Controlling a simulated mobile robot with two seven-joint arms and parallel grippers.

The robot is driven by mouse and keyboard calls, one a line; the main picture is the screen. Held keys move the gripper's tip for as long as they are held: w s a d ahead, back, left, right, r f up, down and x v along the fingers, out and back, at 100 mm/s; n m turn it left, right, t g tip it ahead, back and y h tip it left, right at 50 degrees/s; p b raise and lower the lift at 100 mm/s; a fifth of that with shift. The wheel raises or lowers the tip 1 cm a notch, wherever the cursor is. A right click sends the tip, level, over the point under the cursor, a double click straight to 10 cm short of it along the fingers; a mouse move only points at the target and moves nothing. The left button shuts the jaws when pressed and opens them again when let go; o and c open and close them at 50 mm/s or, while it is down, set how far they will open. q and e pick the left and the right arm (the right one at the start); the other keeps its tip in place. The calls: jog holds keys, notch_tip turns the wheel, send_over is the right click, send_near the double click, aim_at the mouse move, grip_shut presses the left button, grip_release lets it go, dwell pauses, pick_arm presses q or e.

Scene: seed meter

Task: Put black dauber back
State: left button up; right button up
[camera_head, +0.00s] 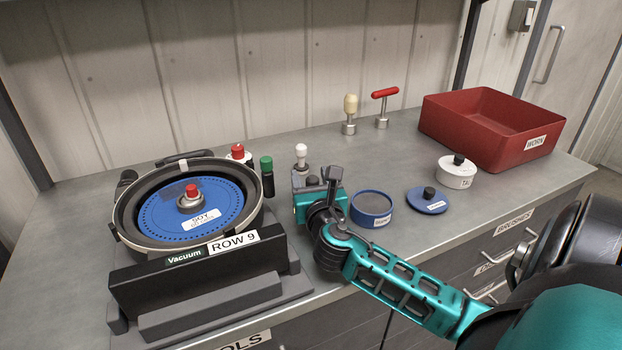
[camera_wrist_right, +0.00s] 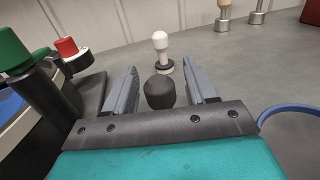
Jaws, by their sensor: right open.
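The black dauber (camera_wrist_right: 159,93) shows in the right wrist view as a dark rounded knob between the two grey fingers of my right gripper (camera_wrist_right: 161,78). The fingers are open, with a gap visible on each side of the knob. In the head view my right gripper (camera_head: 317,180) is low over the bench, right of the seed meter, and largely hides the dauber. A white dauber (camera_head: 301,155) stands upright just behind; it also shows beyond the black one in the wrist view (camera_wrist_right: 161,50). The black dauber's base is hidden. My left gripper is out of view.
Left is the seed meter with its blue disc (camera_head: 219,222). Green-capped (camera_head: 267,172) and red-capped (camera_head: 238,151) items stand beside it. A blue round container (camera_head: 371,222), blue lid (camera_head: 426,208), white pot (camera_head: 457,177) and red bin (camera_head: 447,128) stand right.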

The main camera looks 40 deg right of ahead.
jog(key=v, duration=1.2)
jog(key=shift+r, duration=0.1)
